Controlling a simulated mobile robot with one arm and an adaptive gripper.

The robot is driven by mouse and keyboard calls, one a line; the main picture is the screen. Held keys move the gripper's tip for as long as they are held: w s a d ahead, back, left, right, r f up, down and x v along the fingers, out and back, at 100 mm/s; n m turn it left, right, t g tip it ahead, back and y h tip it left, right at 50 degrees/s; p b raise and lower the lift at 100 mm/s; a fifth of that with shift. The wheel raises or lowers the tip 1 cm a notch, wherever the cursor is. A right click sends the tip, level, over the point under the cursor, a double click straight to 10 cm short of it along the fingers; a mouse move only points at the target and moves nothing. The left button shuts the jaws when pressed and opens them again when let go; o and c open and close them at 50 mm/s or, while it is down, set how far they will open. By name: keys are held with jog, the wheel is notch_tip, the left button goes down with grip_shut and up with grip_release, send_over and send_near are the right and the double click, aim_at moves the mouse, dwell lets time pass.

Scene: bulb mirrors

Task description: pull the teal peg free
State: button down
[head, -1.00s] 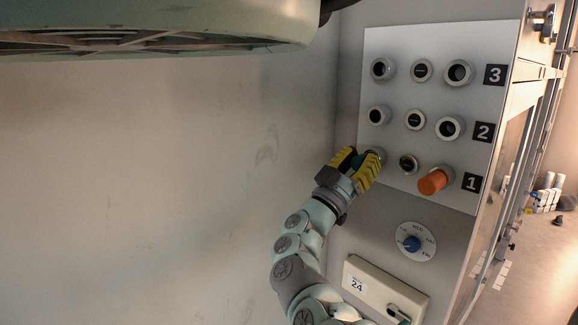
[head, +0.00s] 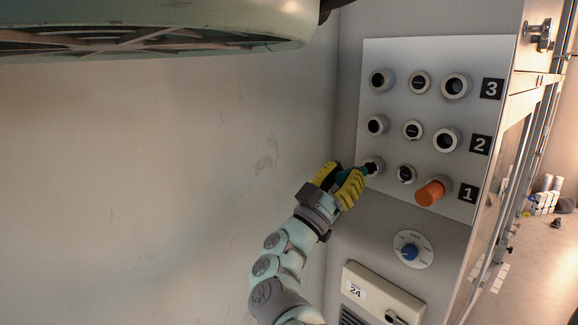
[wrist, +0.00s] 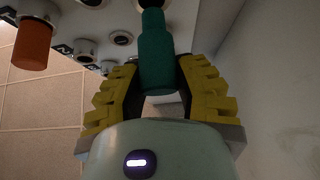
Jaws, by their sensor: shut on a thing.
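The teal peg (head: 343,176) is between the yellow fingers of my gripper (head: 348,174), which is shut on it. It also shows in the wrist view (wrist: 155,45), upright between the gripper's fingers (wrist: 158,72). Its narrower far end points at the left socket of row 1 (head: 374,161) on the panel. A dark part (head: 370,169) lies at that socket's mouth. I cannot tell whether the peg's tip is still inside the socket or just clear of it.
An orange peg (head: 433,191) stands out of the panel (head: 400,98) at the right of row 1. Rows 2 and 3 hold dark round openings. A blue-knobbed dial (head: 410,252) and a box marked 24 (head: 384,286) sit below. Left of my arm is bare wall.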

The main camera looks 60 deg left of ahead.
jog(key=s+p, duration=0.2)
jog(key=s, duration=0.4)
jog(key=shift+d, duration=0.3)
dwell(0.3)
